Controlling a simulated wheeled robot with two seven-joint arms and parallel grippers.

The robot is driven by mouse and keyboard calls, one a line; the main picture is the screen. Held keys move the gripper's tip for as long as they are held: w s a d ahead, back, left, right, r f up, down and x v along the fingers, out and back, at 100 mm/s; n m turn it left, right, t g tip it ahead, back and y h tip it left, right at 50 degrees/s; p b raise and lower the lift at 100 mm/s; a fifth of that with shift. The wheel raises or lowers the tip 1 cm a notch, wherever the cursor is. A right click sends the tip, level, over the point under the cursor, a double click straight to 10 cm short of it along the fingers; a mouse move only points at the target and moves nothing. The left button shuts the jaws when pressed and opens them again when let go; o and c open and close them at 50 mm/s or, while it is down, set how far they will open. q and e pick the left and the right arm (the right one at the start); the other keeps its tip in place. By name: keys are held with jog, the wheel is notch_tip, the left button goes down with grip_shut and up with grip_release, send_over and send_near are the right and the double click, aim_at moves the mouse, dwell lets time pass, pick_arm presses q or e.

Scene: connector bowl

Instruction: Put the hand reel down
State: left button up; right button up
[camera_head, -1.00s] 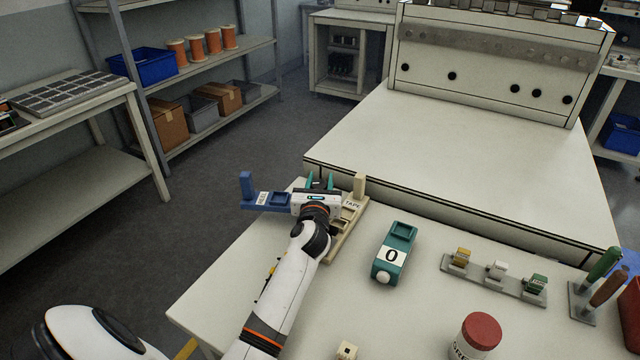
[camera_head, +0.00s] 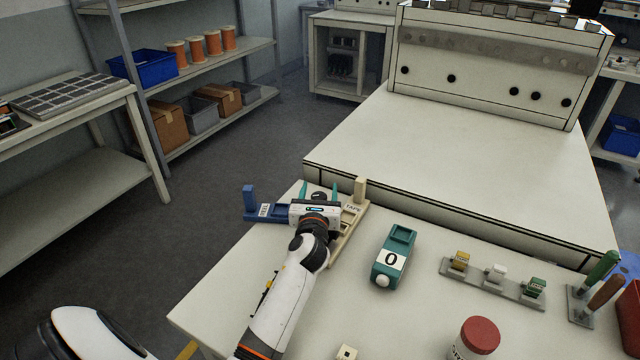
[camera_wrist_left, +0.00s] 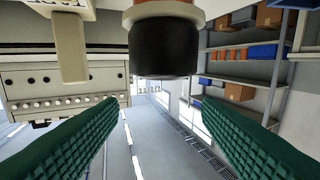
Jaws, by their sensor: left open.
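The hand reel shows in the left wrist view as a black cylinder (camera_wrist_left: 165,48) with a cream collar and an orange part at the top edge. In the head view only its dark top (camera_head: 319,196) shows, just past my left gripper; the rest is hidden behind the gripper. My left gripper (camera_head: 319,187) is open, its two green fingers (camera_wrist_left: 165,125) apart on either side of the reel's black part. I cannot tell whether they touch it. The reel is at the blue holder (camera_head: 249,197) and the cream holder labelled TAPE (camera_head: 360,190). My right gripper is out of view.
A teal device marked 0 (camera_head: 393,258) stands right of my arm. Further right are a rack with several small connectors (camera_head: 493,281), a red-lidded jar (camera_head: 480,335) and two handled tools (camera_head: 603,278). The raised bench top (camera_head: 460,160) behind is clear.

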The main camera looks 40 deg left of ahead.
pick_arm(q)
jog(key=p+v, duration=0.1)
jog(key=v, duration=0.8)
jog(key=shift+s+d+r, duration=0.1)
jog(key=shift+s+r, duration=0.05)
jog(key=shift+s, duration=0.15)
